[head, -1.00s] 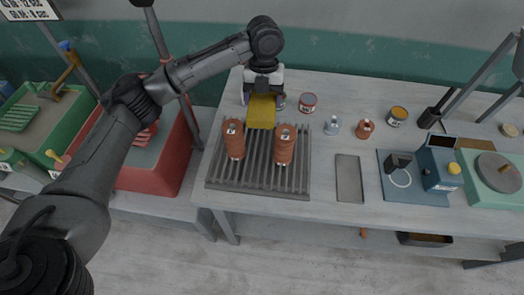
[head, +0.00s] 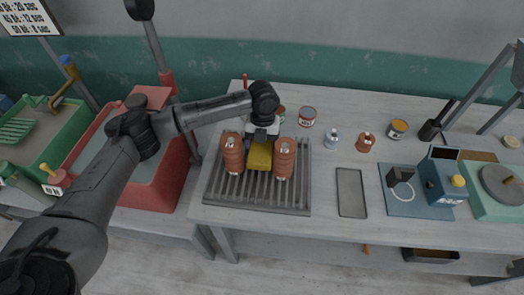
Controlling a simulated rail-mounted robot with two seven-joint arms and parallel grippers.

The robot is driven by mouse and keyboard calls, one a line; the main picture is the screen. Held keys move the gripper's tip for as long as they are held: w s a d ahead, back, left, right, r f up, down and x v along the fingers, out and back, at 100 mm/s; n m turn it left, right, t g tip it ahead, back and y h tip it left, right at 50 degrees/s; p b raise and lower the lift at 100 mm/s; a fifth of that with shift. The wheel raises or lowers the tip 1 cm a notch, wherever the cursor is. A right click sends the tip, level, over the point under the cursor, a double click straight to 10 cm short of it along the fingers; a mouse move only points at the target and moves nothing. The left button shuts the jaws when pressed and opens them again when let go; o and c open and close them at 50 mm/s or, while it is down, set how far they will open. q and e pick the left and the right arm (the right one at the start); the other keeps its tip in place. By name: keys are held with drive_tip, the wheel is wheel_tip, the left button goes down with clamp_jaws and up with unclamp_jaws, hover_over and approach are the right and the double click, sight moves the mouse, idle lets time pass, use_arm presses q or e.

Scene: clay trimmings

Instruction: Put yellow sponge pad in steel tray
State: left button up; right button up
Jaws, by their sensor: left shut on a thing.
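The yellow sponge pad (head: 260,155) is in the jaws of my left gripper (head: 262,138). It is between two orange-brown ribbed cylinders, the left one (head: 233,154) and the right one (head: 284,158), over the grey ridged rack (head: 258,197). I cannot tell whether the pad touches the rack. The steel tray (head: 351,192) lies flat and empty on the table, right of the rack. My right gripper is not in view.
Bare table (head: 325,170) separates rack and tray.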

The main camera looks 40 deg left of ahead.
sight(262, 151)
use_arm(q)
wheel_tip(262, 151, down, 4)
drive_tip(key=shift+r, duration=0.1)
drive_tip(key=shift+f, duration=0.25)
drive_tip(key=o, duration=0.8)
drive_tip(key=shift+c, duration=0.2)
